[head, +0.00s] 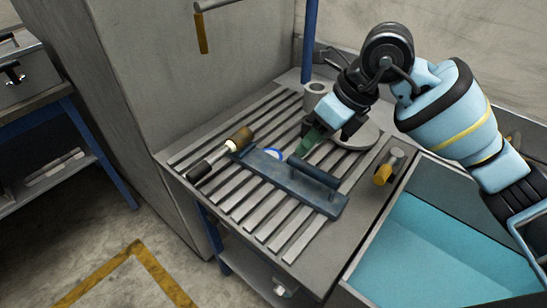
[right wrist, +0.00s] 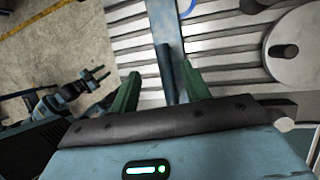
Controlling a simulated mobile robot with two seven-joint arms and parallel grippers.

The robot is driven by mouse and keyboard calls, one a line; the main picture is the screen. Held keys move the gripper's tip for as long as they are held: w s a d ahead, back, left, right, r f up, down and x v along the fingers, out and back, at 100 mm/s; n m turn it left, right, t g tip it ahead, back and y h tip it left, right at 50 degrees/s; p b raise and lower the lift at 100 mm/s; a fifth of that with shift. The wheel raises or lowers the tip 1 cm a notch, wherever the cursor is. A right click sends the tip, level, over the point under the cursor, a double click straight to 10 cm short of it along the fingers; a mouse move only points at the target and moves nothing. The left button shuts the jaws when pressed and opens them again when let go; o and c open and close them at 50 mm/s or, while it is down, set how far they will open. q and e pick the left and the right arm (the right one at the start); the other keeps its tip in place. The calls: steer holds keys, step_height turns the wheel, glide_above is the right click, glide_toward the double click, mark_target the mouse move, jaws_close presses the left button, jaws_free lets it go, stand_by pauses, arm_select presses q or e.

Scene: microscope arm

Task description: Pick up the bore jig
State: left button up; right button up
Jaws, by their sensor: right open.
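The blue bar-shaped plate with a raised handle, which I take for the bore jig (head: 275,174), lies diagonally across the slatted tabletop in the head view. In the right wrist view the blue jig (right wrist: 163,28) runs down from the top edge towards the space between my fingers. My right gripper (head: 310,142) hangs over the table just behind the jig, with green fingers pointing down. In the right wrist view the right gripper (right wrist: 160,74) is open with its fingers spread and nothing clasped. My left gripper is not seen in the head view.
A dark cylinder with a brass end (head: 238,138) lies by the jig's left end. A teal bin (head: 440,245) is at front right. The front slats are bare.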

mark_target(303, 161)
steer(key=shift+s+a+f, duration=0.1)
steer(key=shift+a+f, duration=0.1)
steer(key=shift+f, duration=0.35)
steer(key=shift+x, duration=0.8)
steer(key=f, duration=0.4)
steer(key=shift+a+f, duration=0.25)
steer(key=shift+a, duration=0.1)
steer(key=shift+w+a+f, duration=0.2)
steer(key=shift+w+f, duration=0.05)
steer(key=shift+f, duration=0.05)
jaws_close()
